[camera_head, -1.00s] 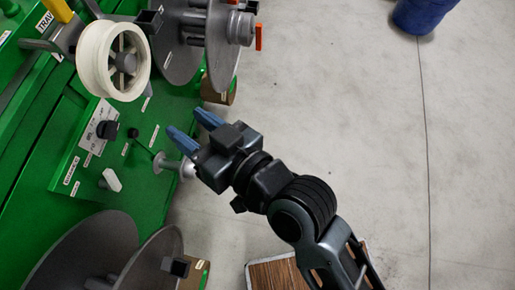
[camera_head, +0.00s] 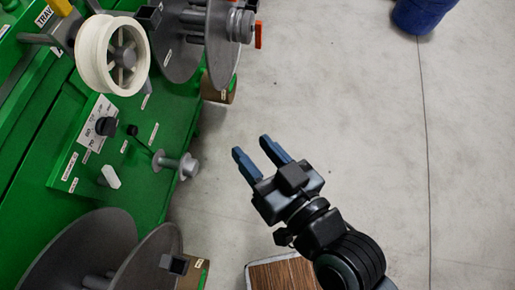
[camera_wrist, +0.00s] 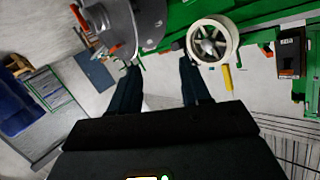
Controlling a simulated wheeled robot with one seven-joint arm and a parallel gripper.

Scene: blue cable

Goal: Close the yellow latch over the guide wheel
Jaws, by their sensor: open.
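The white guide wheel (camera_head: 93,55) stands on the green machine at the upper left of the head view. It also shows at the top of the wrist view (camera_wrist: 231,40). The yellow latch (camera_head: 60,7) is beside the wheel, at the top edge of the head view and partly cut off. In the wrist view a yellow bar (camera_wrist: 227,79) sticks out just below the wheel, not across its face. My gripper (camera_head: 253,148) is open and empty, apart from the machine, to the right of and lower than the wheel. Its two blue fingers point up and left.
Large grey reel discs (camera_head: 190,45) stand right of the wheel, with an orange lever (camera_head: 259,35). More discs (camera_head: 85,250) are at the lower left. A small grey spool (camera_head: 178,165) juts out from the green panel. The floor around my gripper is clear.

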